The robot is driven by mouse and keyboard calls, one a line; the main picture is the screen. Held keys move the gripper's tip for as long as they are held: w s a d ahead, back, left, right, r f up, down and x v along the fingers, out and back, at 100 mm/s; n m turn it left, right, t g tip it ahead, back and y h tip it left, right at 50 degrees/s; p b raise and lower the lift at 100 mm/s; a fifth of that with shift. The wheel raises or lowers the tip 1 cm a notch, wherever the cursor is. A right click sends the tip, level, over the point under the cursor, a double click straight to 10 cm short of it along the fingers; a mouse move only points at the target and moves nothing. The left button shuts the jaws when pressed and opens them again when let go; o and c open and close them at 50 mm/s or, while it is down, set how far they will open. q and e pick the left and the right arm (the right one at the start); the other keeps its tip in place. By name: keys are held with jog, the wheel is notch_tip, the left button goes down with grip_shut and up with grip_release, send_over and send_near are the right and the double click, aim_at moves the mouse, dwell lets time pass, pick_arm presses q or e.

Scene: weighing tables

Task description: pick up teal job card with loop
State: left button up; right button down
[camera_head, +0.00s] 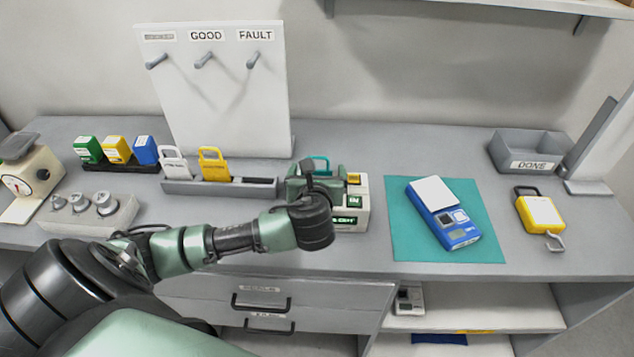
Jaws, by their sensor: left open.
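A teal loop (321,160) shows just behind my left gripper, near the right end of the grey card rack. The rest of that teal piece is hidden by the gripper and wrist. My left gripper (322,178) is open and reaches over this spot from the front. I cannot tell whether its fingers touch the teal piece. A white card with a loop (174,165) and a yellow card with a loop (214,165) stand upright in the grey rack (248,187). My right gripper is not in view.
A pale box (357,219) with green labels stands beside my left wrist. A blue scale (455,230) lies on a teal mat (407,242). A yellow tag (541,216) and a grey DONE tray (530,166) are at right. A white peg board (230,110) stands behind the rack.

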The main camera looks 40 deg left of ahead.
pick_arm(q)
jog(key=c, duration=1.4)
jog(key=shift+r, duration=0.15)
